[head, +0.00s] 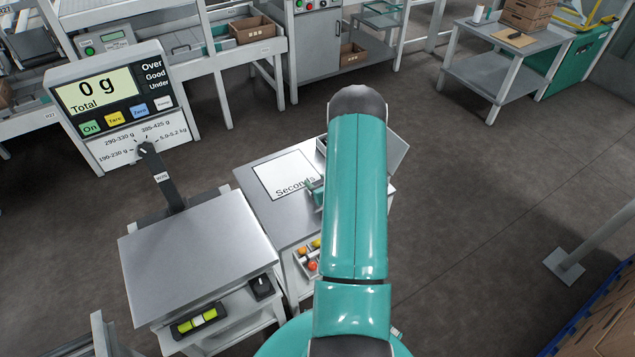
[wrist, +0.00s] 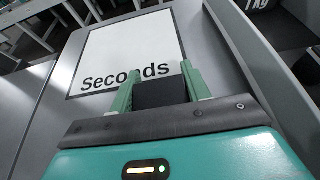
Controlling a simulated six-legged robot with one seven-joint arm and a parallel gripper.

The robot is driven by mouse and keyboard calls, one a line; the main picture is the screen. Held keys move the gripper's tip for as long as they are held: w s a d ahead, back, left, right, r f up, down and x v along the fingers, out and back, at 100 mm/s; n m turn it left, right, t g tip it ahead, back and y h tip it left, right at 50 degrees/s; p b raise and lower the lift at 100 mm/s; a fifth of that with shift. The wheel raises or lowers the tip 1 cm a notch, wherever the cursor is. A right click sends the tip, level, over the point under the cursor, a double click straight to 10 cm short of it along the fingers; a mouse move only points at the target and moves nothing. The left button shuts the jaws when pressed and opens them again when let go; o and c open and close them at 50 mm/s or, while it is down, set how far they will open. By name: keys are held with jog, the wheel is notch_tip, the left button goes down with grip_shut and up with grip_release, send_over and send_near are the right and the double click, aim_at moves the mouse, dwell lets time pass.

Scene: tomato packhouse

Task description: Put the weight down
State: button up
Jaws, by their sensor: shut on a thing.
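My gripper (wrist: 158,76) is shut on a dark block-shaped weight (wrist: 161,95), with one green finger on each side of it. They are at the lower edge of a white "Seconds" sheet (wrist: 130,45) on a grey table; I cannot tell whether the weight touches the table. In the head view my arm hides the weight, and only a bit of my gripper (head: 315,190) shows right of the sheet (head: 284,173). A raised-edged grey holder (wrist: 240,45) with a "1kg" label (wrist: 262,4) lies right of the gripper.
A scale with a bare metal pan (head: 197,255) stands at left, its display (head: 97,93) reading 0 g. A compartment with several red and yellow tomatoes (head: 312,265) is below the table's front edge. Benches stand behind; a blue crate (head: 600,310) is at lower right.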

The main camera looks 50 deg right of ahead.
jog(key=shift+f, duration=0.1)
jog(key=o, duration=1.5)
